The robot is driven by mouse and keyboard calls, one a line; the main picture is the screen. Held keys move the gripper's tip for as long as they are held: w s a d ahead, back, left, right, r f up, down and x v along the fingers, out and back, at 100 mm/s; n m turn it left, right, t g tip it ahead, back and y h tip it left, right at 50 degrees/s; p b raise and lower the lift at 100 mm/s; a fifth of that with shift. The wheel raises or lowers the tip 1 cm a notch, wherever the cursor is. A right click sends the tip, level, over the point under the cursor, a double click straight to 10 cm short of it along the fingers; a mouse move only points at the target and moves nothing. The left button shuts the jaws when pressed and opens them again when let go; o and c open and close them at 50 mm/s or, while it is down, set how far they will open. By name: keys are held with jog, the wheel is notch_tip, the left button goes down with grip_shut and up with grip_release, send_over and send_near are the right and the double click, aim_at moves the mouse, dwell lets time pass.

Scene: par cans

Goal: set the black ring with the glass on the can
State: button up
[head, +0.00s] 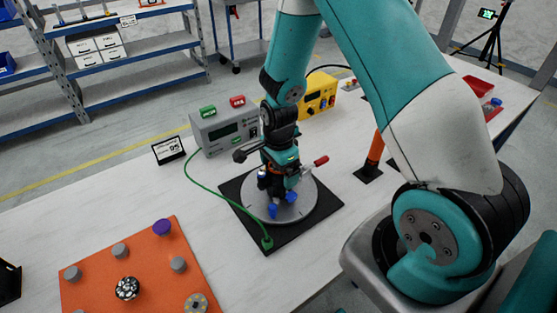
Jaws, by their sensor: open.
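My gripper (282,204) points down over a round grey plate (303,203), with its blue fingertips apart. It is low over the plate; I cannot tell whether it touches anything. I cannot clearly make out the can; my gripper and wrist cover the middle of the plate. A black round piece with pale spots (127,288) sits on the orange board (90,266) at the lower left. I cannot tell whether it is the black ring with the glass.
The plate lies on a black mat (243,223), with a green cable clipped at its front corner. A red-tipped handle (321,160) stands close right of my gripper. Behind are a grey meter (225,132) and a yellow box (318,95). The orange board also holds several grey pegs and a purple-topped piece (162,227).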

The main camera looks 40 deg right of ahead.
notch_tip(320, 180, up, 17)
jog(key=b, duration=0.1)
jog(key=shift+r, duration=0.2)
